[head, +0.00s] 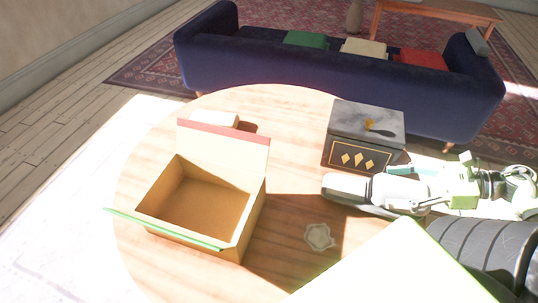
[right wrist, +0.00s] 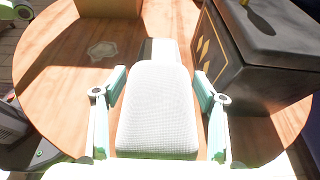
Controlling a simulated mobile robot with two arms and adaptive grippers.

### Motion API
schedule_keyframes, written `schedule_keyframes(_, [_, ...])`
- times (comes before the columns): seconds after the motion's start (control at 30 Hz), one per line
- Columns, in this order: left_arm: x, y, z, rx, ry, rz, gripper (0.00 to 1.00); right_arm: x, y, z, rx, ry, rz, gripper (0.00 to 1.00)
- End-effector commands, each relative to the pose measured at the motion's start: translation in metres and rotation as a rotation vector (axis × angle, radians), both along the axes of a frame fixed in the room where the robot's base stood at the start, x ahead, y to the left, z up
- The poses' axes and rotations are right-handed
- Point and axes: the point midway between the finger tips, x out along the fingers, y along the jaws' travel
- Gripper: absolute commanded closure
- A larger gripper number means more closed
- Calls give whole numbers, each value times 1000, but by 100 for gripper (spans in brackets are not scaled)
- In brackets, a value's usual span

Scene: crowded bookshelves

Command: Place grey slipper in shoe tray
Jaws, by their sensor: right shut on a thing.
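The grey slipper (right wrist: 157,110), pale and textured, lies lengthwise between the two fingers of my right gripper (right wrist: 158,95) in the right wrist view. In the head view the right arm reaches in from the right, and the gripper (head: 400,190) is shut on the slipper (head: 347,188), whose rounded end points left over the table. The slipper is just in front of a dark box. I cannot pick out a shoe tray for certain in either view. My left gripper does not show in the head view.
The round wooden table (head: 285,215) holds an open cardboard box (head: 203,205) at left, a dark box with gold diamonds (head: 365,135) behind the arm, and a small pale dish (head: 319,237). A pale green-edged panel (head: 395,275) covers the lower right. A blue sofa (head: 300,68) stands behind.

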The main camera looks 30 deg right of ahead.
Motion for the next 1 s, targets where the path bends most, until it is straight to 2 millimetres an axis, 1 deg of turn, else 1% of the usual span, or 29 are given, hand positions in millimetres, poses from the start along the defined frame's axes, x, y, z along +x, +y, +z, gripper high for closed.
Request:
schedule_keyframes(0.03, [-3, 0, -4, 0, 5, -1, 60, 11, 10, 2, 0, -3, 5, 59])
schedule_keyframes(0.17, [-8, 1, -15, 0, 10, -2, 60, 38, 33, 2, 0, -4, 6, 59])
schedule_keyframes(0.3, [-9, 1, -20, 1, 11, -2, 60, 67, 57, 1, -2, -4, 6, 59])
schedule_keyframes(0.4, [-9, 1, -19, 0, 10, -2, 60, 88, 75, 1, -2, -4, 6, 59])
schedule_keyframes(0.6, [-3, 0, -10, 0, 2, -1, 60, 129, 110, 0, -3, -5, 7, 59])
schedule_keyframes(0.9, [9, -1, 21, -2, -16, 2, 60, 190, 161, 0, -4, -6, 5, 59])
schedule_keyframes(1.0, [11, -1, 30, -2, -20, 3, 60, 207, 175, 0, -3, -5, 5, 59])
